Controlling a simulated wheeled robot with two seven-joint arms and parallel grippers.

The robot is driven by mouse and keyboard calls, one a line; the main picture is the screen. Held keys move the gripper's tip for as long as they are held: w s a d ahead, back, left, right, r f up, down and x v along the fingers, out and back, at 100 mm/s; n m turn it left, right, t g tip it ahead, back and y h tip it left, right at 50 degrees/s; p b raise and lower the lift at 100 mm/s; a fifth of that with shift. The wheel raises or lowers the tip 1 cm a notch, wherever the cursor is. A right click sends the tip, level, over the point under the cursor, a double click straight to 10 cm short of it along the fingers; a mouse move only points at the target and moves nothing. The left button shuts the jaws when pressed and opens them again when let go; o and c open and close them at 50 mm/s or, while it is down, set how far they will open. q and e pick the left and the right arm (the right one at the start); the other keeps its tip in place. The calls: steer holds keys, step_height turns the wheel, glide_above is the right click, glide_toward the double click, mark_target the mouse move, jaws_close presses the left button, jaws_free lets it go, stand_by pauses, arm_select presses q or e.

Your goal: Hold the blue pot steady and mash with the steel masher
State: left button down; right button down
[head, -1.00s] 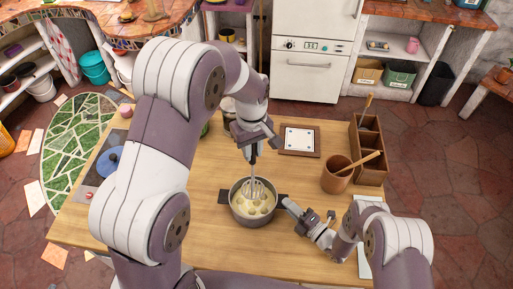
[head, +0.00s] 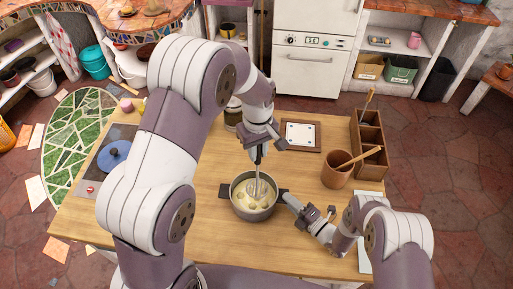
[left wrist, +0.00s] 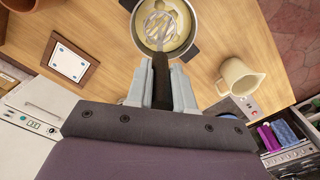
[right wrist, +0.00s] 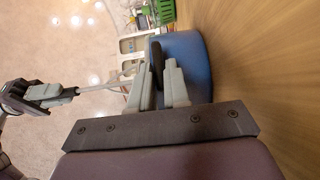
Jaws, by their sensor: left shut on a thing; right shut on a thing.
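The blue pot (head: 237,207) stands upright on the wooden table, with pale lumps in creamy liquid inside. Its outer wall shows blue in the right wrist view (right wrist: 190,62). My left gripper (head: 259,141) is above the pot, shut on the dark handle of the steel masher (head: 258,168). The masher's wire head (left wrist: 160,27) is inside the pot among the lumps. My right gripper (head: 288,199) is beside the pot, shut on its dark right-hand handle (right wrist: 157,60). The masher's contact with the pot floor is hidden.
A brown crock (head: 337,178) with a wooden spoon and a divided wooden box (head: 372,165) stand to the right. A framed white tile (head: 301,135) lies behind. A blue lid (head: 115,153) is on the hob at left. A cream jug (left wrist: 238,77) shows in the left wrist view.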

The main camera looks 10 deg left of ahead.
mark_target(257, 167)
arm_select(q)
steer(key=shift+f, duration=4.6)
steer(key=shift+r, duration=2.3)
steer(key=shift+w+a, duration=0.15)
steer(key=shift+a, duration=0.4)
steer(key=shift+w+a, duration=0.15)
steer(key=shift+a, duration=0.4)
steer(key=shift+f, duration=0.15)
